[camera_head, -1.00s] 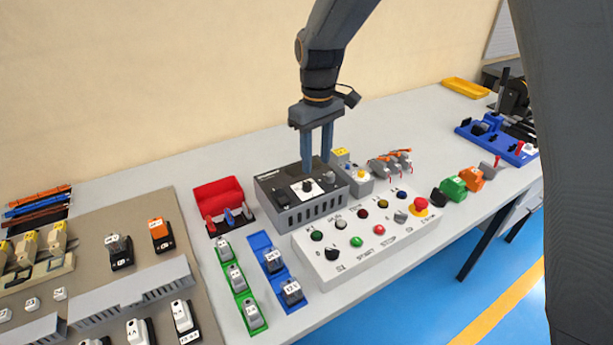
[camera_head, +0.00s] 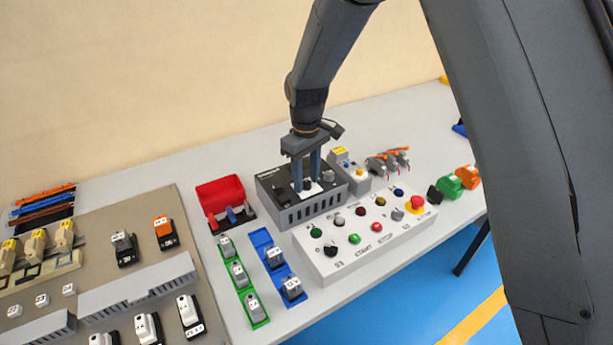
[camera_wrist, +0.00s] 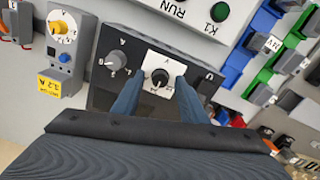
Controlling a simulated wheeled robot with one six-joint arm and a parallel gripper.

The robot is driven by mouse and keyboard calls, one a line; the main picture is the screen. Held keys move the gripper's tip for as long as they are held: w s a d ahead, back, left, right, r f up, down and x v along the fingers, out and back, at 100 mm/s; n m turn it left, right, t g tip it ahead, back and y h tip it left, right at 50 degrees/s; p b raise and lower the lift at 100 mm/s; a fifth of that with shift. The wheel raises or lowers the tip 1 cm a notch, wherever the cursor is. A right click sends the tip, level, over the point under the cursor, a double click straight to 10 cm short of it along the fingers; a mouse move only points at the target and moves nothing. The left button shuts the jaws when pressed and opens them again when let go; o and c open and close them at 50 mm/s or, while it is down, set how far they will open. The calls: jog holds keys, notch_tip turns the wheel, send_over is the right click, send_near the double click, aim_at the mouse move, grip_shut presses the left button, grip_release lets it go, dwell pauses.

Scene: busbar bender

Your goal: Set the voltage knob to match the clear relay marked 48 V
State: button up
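The power supply box (camera_head: 315,212) is dark, with knobs on its top. Its middle black knob (camera_wrist: 160,77) sits on a white scale plate (camera_wrist: 165,66) in the wrist view; the scale's figures are too small to read surely. My gripper (camera_head: 306,187) points down over this knob. In the wrist view my gripper (camera_wrist: 161,80) has its fingers apart, one on each side of the knob; contact is not clear. A clear-looking relay (camera_head: 124,246) stands on the panel at left beside an orange one (camera_head: 164,232). I cannot tell which relay is marked 48 V.
A grey knob (camera_wrist: 116,61) sits left of the middle knob in the wrist view. A grey unit with a yellow dial (camera_wrist: 62,27) stands beside the box. A white button panel (camera_head: 350,240) lies in front. A red bin (camera_head: 220,192) and green and blue relay strips (camera_head: 262,240) are left.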

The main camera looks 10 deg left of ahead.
jog(key=shift+c, duration=0.3)
grip_shut()
jog(key=shift+m, duration=0.3)
jog(key=m, duration=1.1)
jog(key=shift+p, duration=0.3)
jog(key=shift+w+r+m, duration=0.1)
jog(key=shift+m, duration=0.2)
jog(key=shift+o, duration=0.3)
grip_release()
